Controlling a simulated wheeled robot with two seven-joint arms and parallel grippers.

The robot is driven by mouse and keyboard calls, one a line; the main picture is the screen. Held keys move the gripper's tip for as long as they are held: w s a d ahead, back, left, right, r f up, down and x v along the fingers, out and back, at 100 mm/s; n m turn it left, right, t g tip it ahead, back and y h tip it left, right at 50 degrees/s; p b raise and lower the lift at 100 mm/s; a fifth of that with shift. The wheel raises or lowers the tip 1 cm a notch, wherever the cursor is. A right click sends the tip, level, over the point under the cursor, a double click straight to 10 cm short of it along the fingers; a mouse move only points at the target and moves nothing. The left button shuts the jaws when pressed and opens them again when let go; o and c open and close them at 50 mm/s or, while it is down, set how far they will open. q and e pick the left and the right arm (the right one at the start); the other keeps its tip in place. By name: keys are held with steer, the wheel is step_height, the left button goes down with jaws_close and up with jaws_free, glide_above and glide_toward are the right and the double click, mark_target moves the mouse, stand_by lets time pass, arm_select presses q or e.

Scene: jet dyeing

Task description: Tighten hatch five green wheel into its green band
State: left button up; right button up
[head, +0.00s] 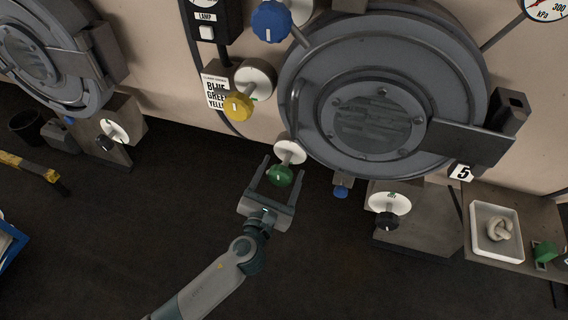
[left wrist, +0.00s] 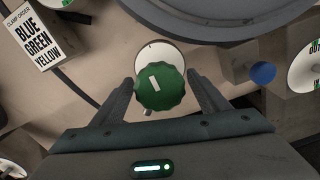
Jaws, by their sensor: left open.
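The green wheel (head: 280,176) sits on the front of a white dial disc (head: 290,152) at the lower left of the hatch marked 5 (head: 375,120). In the left wrist view the green wheel (left wrist: 162,90) shows a white pointer mark tilted slightly left of upright, with the white disc (left wrist: 160,57) behind it. My left gripper (head: 273,165) is open, with one finger on each side of the green wheel and apparent gaps between. Most of the disc's coloured band is hidden by the wheel. My right gripper is not in view.
A yellow wheel (head: 238,106) and a blue wheel (head: 271,21) sit above on the hatch's left. A sign (left wrist: 33,43) reads clamp order blue, green, yellow. A black knob (head: 387,221) and a white tray (head: 496,232) are at right. Dark floor lies below.

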arm_select(q)
steer(key=shift+x, duration=1.1)
steer(key=shift+c, duration=0.4)
steer(key=c, duration=1)
